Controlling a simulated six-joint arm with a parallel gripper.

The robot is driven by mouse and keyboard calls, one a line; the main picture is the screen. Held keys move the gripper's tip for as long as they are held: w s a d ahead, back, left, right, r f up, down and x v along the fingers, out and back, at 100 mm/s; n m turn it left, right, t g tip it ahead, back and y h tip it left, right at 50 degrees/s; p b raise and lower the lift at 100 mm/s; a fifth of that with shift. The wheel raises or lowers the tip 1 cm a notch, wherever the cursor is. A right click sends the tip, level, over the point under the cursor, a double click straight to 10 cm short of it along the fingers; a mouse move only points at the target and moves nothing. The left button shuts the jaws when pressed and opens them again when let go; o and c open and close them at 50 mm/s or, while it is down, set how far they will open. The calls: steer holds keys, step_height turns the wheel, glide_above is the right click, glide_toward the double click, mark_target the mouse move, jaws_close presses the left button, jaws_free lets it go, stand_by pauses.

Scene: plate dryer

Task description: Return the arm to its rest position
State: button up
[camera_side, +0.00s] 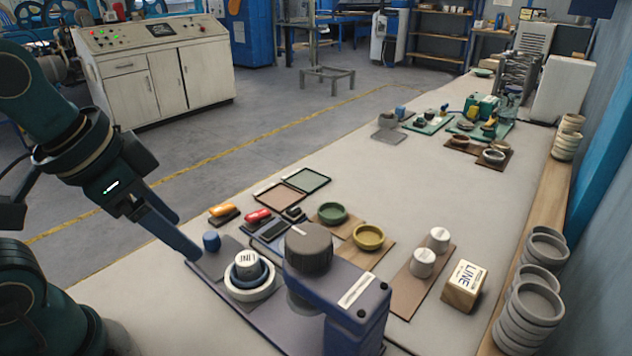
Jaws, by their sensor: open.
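My gripper (187,238) hangs from my arm at the left of the side view, pointing down and to the right. Its two long dark fingers are apart with nothing between them. The fingertips are beside a small blue cylinder (211,241) and close to the left end of the purple-blue device (340,300); I cannot tell whether they touch anything. On the device, a white-topped blue cup sits in a pale ring-shaped dish (250,290). A dark ribbed knob (309,250) tops its housing.
Orange and red tools (222,210), a green bowl (332,212) and a yellow bowl (368,237) lie behind the device. White jars (422,262), a LINE box (465,286) and stacked grey bowls (530,312) stand to the right. The bench's middle is clear.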

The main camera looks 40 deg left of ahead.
steer(key=shift+s+d+f+n+t, duration=0.1)
steer(key=shift+s+f+n+t, duration=0.3)
steer(key=shift+n, duration=0.6)
